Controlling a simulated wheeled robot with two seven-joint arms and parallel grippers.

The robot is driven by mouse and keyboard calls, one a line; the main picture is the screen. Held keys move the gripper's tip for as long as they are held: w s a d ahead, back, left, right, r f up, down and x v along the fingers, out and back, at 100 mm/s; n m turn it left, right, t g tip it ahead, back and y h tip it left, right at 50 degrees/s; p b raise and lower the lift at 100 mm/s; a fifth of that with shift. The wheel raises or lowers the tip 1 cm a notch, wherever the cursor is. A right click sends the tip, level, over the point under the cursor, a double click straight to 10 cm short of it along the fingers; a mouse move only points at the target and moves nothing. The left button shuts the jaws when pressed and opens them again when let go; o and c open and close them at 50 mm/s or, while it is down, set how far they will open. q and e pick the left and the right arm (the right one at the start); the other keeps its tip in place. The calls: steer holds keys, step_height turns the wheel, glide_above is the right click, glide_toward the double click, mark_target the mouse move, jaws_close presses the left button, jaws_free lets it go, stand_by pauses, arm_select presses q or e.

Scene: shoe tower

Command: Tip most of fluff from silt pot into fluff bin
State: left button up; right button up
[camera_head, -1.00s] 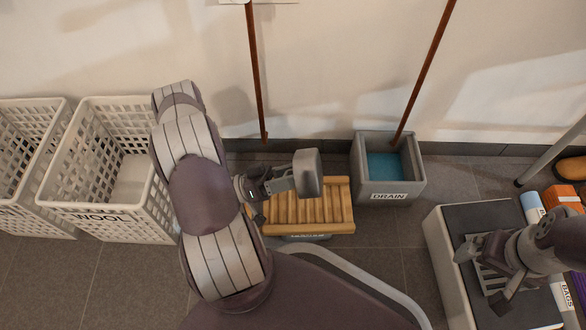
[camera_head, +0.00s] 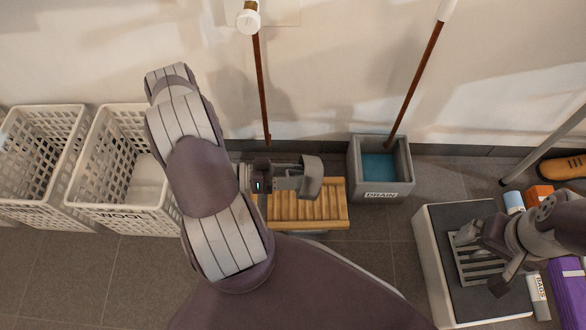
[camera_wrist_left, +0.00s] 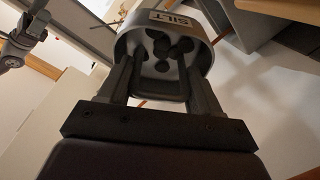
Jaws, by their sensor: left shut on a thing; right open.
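The grey silt pot (camera_head: 312,178) is held by my left gripper (camera_head: 292,181) above the slatted wooden top. In the left wrist view the pot (camera_wrist_left: 188,75), marked SILT, sits between the two fingers, with several dark round shapes in it. I cannot tell whether these are fluff. The pot looks tilted in the head view. A container under the slatted top (camera_head: 310,207) shows only a sliver of its front; its label is unreadable, so I cannot tell if it is the fluff bin. My right gripper (camera_head: 484,260) is open over a grate at the right.
A grey DRAIN tub (camera_head: 405,165) with blue inside stands by the wall. White lattice baskets, one marked WOOL (camera_head: 100,180), stand left. A dark-topped box (camera_head: 440,290) lies under my right gripper. Brown poles lean on the wall. Floor between is clear.

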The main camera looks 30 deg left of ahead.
mark_target(309, 166)
arm_select(q)
steer(key=shift+w+d+r+g+y+p, duration=0.15)
steer(key=shift+r+g+y+p, duration=0.55)
steer(key=shift+p, duration=1.55)
steer(key=shift+w+d+r+g+y+p, duration=0.1)
steer(key=shift+d+r+g+y+p, duration=0.2)
steer(key=shift+g+y+p, duration=1.35)
steer(key=shift+w+d+r+t+y+p, duration=0.2)
steer(key=shift+r+y+p, duration=0.3)
steer(key=shift+p, duration=2.4)
steer(key=g+y+p, duration=0.1)
steer(key=p, duration=0.1)
steer(key=d+y+p, duration=0.1)
steer(key=y+p, duration=0.1)
steer(key=r+g+y+p, duration=0.1)
steer(key=p, duration=0.1)
steer(key=shift+w+d+m+g, duration=0.25)
steer(key=shift+w+m+g, duration=0.1)
steer(key=shift+m, duration=0.05)
steer(key=shift+w+d+g+y+p, duration=0.1)
steer(key=shift+d+g+y+p, duration=0.25)
steer(key=shift+y, duration=0.5)
steer(key=shift+w+f+g+y, duration=0.1)
steer(key=shift+f+g+y, duration=0.2)
steer(key=shift+g+y, duration=0.35)
